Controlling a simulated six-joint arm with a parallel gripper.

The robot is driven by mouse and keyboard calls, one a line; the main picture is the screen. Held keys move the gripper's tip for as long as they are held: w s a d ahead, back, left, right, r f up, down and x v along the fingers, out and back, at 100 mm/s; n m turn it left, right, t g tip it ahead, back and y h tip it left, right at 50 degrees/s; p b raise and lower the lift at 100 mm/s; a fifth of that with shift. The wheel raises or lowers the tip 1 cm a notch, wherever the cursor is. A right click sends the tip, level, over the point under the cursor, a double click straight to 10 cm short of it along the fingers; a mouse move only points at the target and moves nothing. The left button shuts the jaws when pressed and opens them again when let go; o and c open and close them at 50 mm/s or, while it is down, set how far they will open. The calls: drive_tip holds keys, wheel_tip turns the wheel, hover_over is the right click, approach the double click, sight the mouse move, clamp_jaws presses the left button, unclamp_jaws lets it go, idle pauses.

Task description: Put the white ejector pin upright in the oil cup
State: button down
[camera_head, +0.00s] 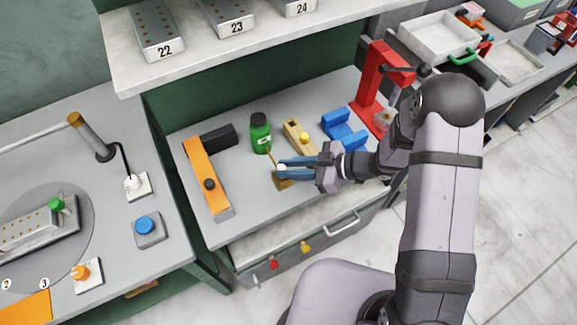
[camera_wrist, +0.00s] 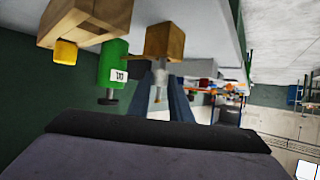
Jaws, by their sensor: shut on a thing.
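My gripper (camera_head: 283,169), with blue fingers, is shut on a small slim piece with a pale part, which I take as the white ejector pin (camera_head: 282,167). In the wrist view the pin (camera_wrist: 158,78) shows between the fingers (camera_wrist: 160,100). A small brown wooden block (camera_head: 283,184) is close by the fingertips; it also shows in the wrist view (camera_wrist: 165,41). I cannot tell whether pin and block touch. I cannot make out the oil cup for certain. A green bottle (camera_head: 260,135) with a white label and dark cap stands just behind the gripper.
An orange bar (camera_head: 206,178) with a black knob lies left. A wooden holder with a yellow knob (camera_head: 299,136), a blue cradle (camera_head: 344,129) and a red press (camera_head: 372,85) are behind and right. A shelf (camera_head: 200,50) hangs above.

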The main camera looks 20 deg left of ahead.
drive_tip(key=shift+f, duration=0.45)
drive_tip(key=c, duration=1.5)
unclamp_jaws()
drive_tip(key=shift+c, duration=0.2)
drive_tip(key=shift+d, duration=0.1)
drive_tip(key=b+v, duration=0.2)
drive_tip(key=v, duration=0.5)
